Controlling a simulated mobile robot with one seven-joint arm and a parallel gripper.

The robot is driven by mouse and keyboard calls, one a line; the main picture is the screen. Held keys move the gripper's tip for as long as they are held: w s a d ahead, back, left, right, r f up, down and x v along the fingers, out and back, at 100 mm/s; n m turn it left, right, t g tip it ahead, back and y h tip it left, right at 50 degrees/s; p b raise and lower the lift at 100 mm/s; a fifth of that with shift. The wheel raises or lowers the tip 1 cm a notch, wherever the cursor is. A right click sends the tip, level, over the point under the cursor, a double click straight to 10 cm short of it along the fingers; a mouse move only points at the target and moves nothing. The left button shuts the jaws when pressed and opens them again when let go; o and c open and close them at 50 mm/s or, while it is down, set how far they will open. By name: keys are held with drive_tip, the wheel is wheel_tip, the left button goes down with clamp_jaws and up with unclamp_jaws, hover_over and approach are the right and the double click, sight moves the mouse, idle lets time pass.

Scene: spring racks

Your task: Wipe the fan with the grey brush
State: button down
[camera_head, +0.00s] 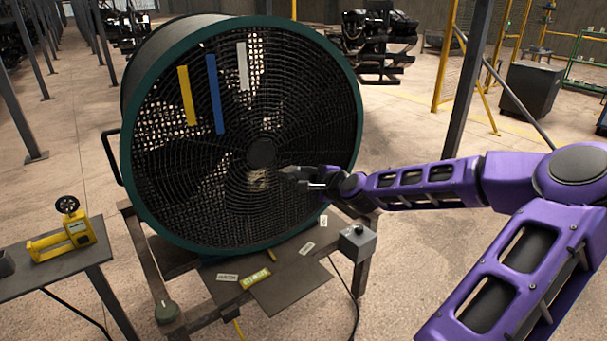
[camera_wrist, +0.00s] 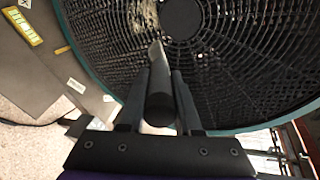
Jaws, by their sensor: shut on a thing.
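The large round fan (camera_head: 180,185) stands on a metal frame, with a teal rim and a black wire grille. The fan also fills the upper part of the wrist view (camera_wrist: 240,60). My gripper (camera_head: 310,177) is in front of the grille, just right of and below the hub. In the wrist view my gripper (camera_wrist: 160,92) is shut on the grey brush (camera_wrist: 159,98), whose far end points at the grille near the hub. A pale, dirty-looking patch (camera_head: 258,180) shows just below the hub. Whether the brush touches the grille I cannot tell.
Yellow, blue and white strips (camera_head: 215,94) hang on the upper grille. A small grey box (camera_head: 357,242) sits at the frame's right corner. A side table (camera_head: 60,268) with a yellow tool (camera_head: 62,240) stands at left. Floor is open at right.

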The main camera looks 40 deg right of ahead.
drive_tip(key=shift+s+a, duration=0.15)
drive_tip(key=shift+s, duration=1.3)
drive_tip(key=shift+f, duration=0.1)
